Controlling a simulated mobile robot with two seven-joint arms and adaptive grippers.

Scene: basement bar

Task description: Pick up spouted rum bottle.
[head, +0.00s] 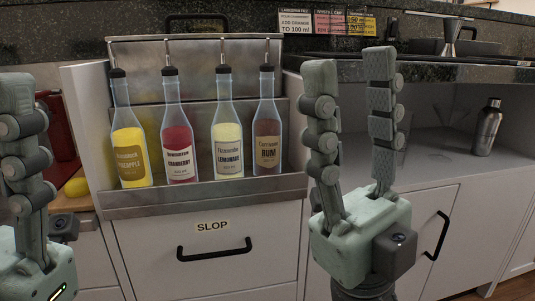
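The spouted rum bottle (267,130) stands upright at the right end of a row of bottles in a metal rack. It has brown liquid, a tan RUM label and a black pourer with a metal spout. My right gripper (351,62) is open and empty, fingers pointing up, to the right of the rum bottle and apart from it. My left gripper (16,95) is at the left edge, partly cut off by the frame. Only part of its fingers shows, so its opening is unclear.
Lemonade (227,140), cranberry (178,145) and pineapple (130,150) bottles stand left of the rum. The metal rack (200,198) has a front lip. A counter edge (440,71) overhangs at right, above a shelf with a steel shaker (486,128). A lemon (76,187) lies at left.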

